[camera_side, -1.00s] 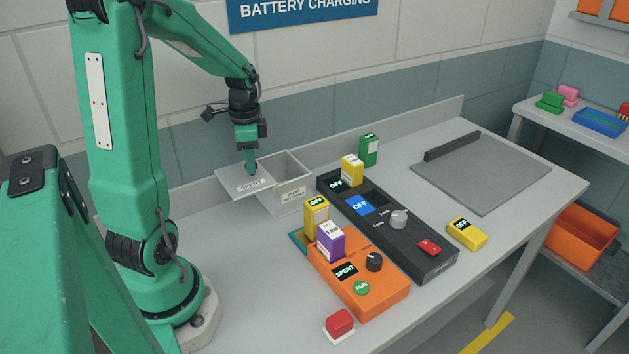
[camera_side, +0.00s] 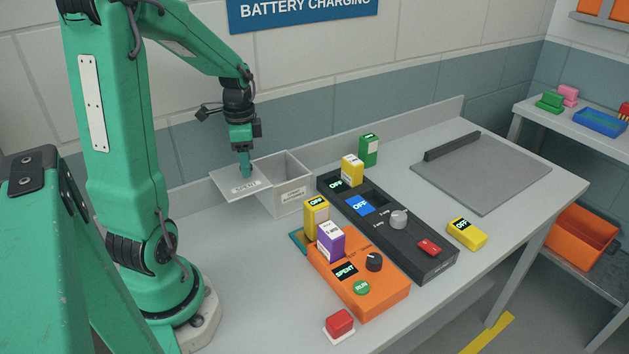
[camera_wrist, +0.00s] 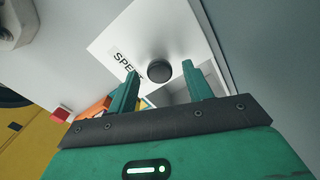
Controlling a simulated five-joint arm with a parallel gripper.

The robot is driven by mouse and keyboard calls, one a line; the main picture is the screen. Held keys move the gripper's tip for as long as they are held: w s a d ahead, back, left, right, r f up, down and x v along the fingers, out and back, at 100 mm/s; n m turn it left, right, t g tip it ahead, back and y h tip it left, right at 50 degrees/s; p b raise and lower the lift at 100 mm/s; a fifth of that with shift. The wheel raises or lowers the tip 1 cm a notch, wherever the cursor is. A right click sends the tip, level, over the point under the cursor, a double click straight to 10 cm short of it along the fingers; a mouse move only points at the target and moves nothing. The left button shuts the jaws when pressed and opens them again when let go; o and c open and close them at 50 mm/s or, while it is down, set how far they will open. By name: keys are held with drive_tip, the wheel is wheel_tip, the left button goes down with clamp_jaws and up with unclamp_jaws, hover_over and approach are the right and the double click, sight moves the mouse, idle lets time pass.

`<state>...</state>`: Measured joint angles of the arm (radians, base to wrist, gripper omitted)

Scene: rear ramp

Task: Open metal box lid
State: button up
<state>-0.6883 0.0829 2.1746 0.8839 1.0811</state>
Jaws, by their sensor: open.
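The metal box (camera_side: 289,203) stands at the back of the bench, its open top partly exposed on the right. Its flat pale lid (camera_side: 228,182), labelled SPENT, is shifted left and overhangs the box's left side. In the wrist view the lid (camera_wrist: 165,28) has a round dark knob (camera_wrist: 159,71). My gripper (camera_side: 245,174) is low over the lid. In the wrist view my gripper (camera_wrist: 160,68) is open, one finger on each side of the knob, with visible gaps.
A dark charger (camera_side: 425,250) and an orange device (camera_side: 372,302) with upright batteries stand right of the box. A red button (camera_side: 340,321) is at the front. A grey plate (camera_side: 483,173) lies far right.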

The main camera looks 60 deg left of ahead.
drive_tip(key=shift+r, duration=3.8)
drive_tip(key=shift+d, duration=0.1)
drive_tip(key=s+d+r+n+t, duration=0.2)
drive_tip(key=d, duration=0.8)
drive_tip(key=s+d+r+n+t, duration=0.1)
drive_tip(key=d+r+n+t, duration=0.1)
drive_tip(key=d, duration=0.9)
drive_tip(key=shift+s+d+n+t, duration=0.2)
drive_tip(key=shift+s+n+t, duration=0.15)
drive_tip(key=shift+t, duration=0.45)
